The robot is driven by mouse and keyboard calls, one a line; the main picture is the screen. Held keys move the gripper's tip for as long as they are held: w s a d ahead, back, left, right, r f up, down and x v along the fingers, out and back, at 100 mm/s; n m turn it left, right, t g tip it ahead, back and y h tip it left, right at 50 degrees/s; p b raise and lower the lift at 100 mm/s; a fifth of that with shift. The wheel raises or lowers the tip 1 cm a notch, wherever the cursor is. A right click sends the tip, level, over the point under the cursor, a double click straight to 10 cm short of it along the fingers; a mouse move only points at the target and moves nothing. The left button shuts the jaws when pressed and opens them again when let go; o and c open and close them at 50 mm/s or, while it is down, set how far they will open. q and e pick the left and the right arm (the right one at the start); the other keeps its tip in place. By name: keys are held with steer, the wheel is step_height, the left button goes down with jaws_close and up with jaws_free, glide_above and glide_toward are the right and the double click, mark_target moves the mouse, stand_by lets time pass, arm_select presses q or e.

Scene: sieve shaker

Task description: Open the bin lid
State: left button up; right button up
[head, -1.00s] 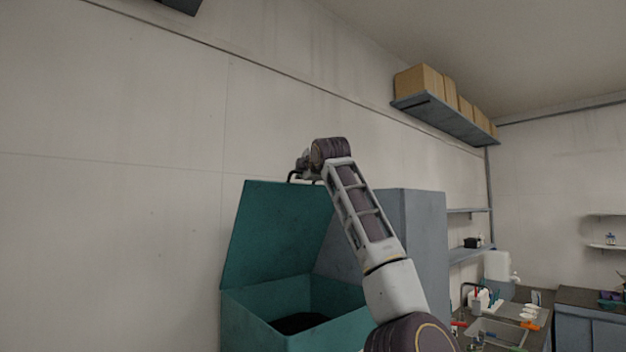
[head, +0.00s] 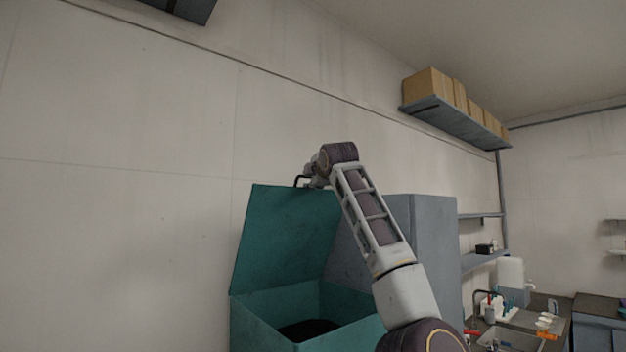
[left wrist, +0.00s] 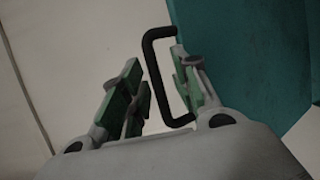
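The teal bin (head: 262,318) stands low in the middle of the head view, its dark inside showing. Its lid (head: 285,240) is raised, tilted back toward the wall. A black handle (head: 299,181) sits at the lid's top edge. My left gripper (head: 310,178) is at that handle, partly hidden by its own wrist. In the left wrist view the black U-shaped handle (left wrist: 150,75) lies between the two green-padded fingers (left wrist: 158,85). The fingers are apart, with gaps beside the bar, and one reaches inside the loop. The teal lid (left wrist: 240,50) is on the right. My right gripper is not in view.
A grey cabinet (head: 433,240) stands right of the bin. A wall shelf with cardboard boxes (head: 428,88) hangs above. A cluttered counter with a sink (head: 505,338) is at the lower right. The wall to the left is bare.

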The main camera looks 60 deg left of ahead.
arm_select(q)
steer(key=shift+d, duration=0.1)
steer(key=v, duration=1.2)
steer(key=shift+s, duration=0.1)
steer(key=c, duration=0.3)
steer(key=shift+s, duration=0.1)
steer(key=shift+s+r+b, duration=0.1)
steer(key=shift+b, duration=0.2)
